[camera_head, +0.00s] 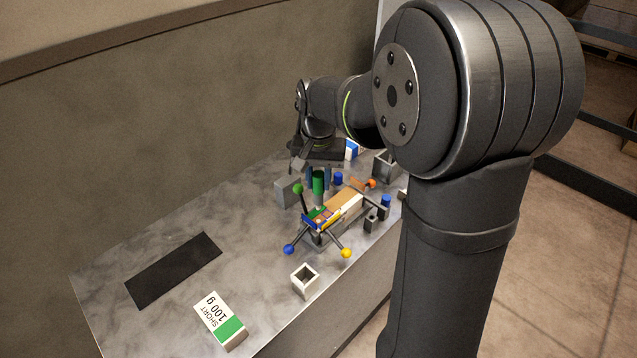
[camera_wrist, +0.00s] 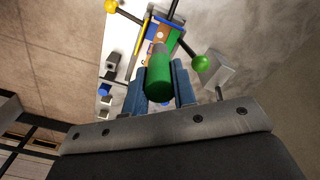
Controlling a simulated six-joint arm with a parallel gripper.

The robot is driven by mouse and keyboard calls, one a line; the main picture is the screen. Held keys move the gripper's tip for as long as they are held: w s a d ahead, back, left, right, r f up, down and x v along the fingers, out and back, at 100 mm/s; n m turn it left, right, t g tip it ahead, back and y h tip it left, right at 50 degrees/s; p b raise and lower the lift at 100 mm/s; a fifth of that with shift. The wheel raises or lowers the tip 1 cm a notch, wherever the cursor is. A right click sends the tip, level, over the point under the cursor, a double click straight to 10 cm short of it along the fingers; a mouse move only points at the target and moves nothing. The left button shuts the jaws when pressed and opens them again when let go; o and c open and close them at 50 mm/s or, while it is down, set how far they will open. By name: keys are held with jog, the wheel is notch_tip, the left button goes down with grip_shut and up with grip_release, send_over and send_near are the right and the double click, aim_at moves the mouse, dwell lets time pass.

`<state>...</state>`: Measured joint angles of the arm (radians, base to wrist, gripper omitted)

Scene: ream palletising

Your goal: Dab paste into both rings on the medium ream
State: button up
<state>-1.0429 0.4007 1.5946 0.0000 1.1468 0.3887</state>
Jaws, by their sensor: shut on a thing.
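My gripper (camera_head: 319,178) has blue fingers shut on an upright green cylinder (camera_head: 319,186), seen large in the wrist view (camera_wrist: 158,80). Its grey lower end hangs above or beside the near-left end of a ream (camera_head: 347,201). The ream has a tan top, a white side and coloured patches on its near end, and lies among dark rods with coloured knobs. I cannot tell whether the cylinder touches it. In the wrist view the ream's patterned end (camera_wrist: 163,36) shows behind the cylinder. The rings are too small to make out, and no size label is readable on this ream.
Green (camera_head: 298,188), blue (camera_head: 289,249), yellow (camera_head: 346,253) and orange (camera_head: 372,183) knobs stick out around the ream. A grey block (camera_head: 285,192) stands left of it. A white open square holder (camera_head: 305,281), a "SHORT 100 g" pack (camera_head: 220,320) and a black mat (camera_head: 174,269) lie nearer.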

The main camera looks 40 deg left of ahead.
jog(key=w, duration=0.1)
jog(key=w+r, duration=0.1)
jog(key=w, duration=0.1)
jog(key=shift+w, duration=0.15)
jog(key=shift+f, duration=2.35)
jog(key=shift+f, duration=0.65)
jog(key=shift+r, duration=0.1)
notch_tip(320, 180, up, 5)
jog(key=shift+f, duration=0.1)
